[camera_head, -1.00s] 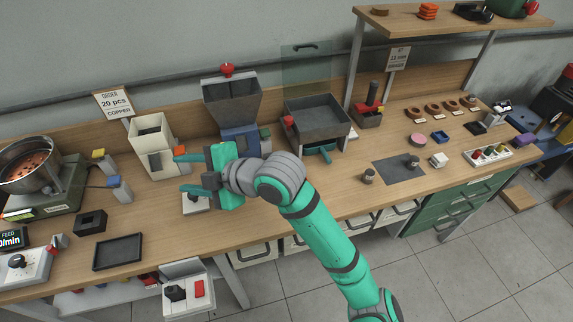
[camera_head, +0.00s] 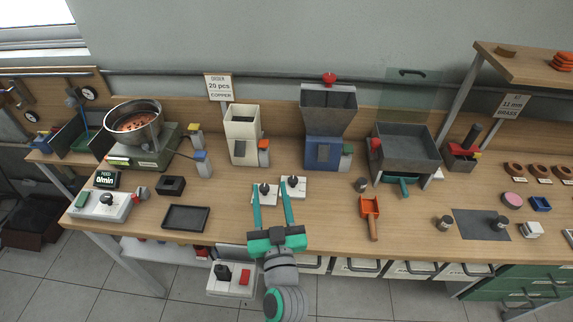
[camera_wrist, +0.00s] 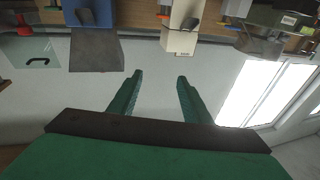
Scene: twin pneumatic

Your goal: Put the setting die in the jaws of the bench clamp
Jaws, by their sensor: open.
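My gripper (camera_head: 272,190) is open and empty over the front middle of the bench, its fingers pointing toward the back. In the wrist view (camera_wrist: 156,78) nothing is between the fingers. Small grey cylinders stand on the bench: one (camera_head: 361,185) behind the orange scoop, one (camera_head: 445,223) by the left edge of the dark mat, one (camera_head: 500,224) on the mat. I cannot tell which is the setting die. A small grey device with red (camera_head: 143,193) stands right of the feed control box; I cannot tell whether it is the bench clamp.
White boxes with black knobs (camera_head: 264,194) (camera_head: 294,187) are close to the fingertips in the head view. An orange scoop (camera_head: 370,206) lies to the right. A blue hopper machine (camera_head: 323,152) stands behind. A black tray (camera_head: 186,218) lies left, with bare bench between.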

